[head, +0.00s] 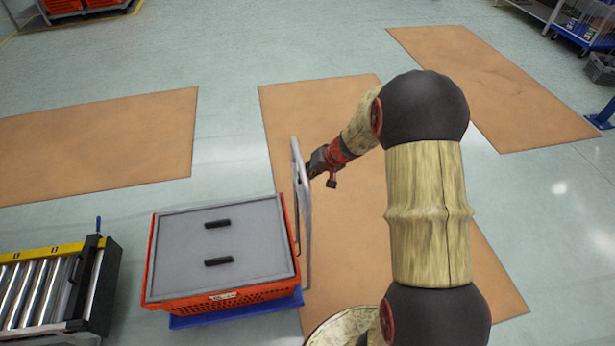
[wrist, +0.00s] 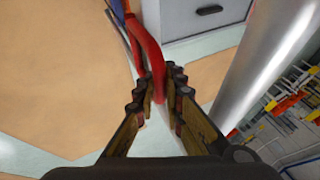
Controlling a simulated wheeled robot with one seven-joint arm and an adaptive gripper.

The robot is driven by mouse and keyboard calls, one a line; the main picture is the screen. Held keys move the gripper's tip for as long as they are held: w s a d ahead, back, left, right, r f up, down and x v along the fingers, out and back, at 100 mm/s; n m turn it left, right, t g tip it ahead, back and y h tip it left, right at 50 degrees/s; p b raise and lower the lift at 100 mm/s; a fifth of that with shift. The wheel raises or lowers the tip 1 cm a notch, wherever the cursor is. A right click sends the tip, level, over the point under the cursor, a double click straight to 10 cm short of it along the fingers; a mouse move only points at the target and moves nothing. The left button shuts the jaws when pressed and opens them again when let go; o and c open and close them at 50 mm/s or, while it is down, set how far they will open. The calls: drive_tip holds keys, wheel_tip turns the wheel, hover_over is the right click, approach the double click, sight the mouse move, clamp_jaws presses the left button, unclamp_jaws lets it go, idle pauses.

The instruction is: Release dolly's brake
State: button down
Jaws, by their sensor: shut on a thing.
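The dolly (head: 237,313) is a blue base under an orange tote with a grey lid (head: 219,253). A pale upright metal handle frame (head: 301,215) stands at its right side. My gripper (head: 316,166) reaches this frame's upper part from the right in the head view. In the wrist view a curved red bar (wrist: 148,45), which looks like the brake lever, runs down between the fingertips of my gripper (wrist: 161,88). My gripper is shut on it. A thick silver tube (wrist: 265,65) of the frame passes close on the right. In the head view the bar is hidden.
A roller conveyor (head: 40,285) stands left of the dolly. Brown floor mats (head: 95,150) lie around. A blue post (head: 603,112) and racks are at the far right. Red crates on a cart (head: 85,12) are far back. The floor behind the dolly is clear.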

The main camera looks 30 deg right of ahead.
drive_tip(key=c, duration=1.9)
unclamp_jaws()
drive_tip(key=shift+d+r+p, duration=0.1)
drive_tip(key=shift+d+p, duration=0.05)
drive_tip(key=shift+p, duration=0.2)
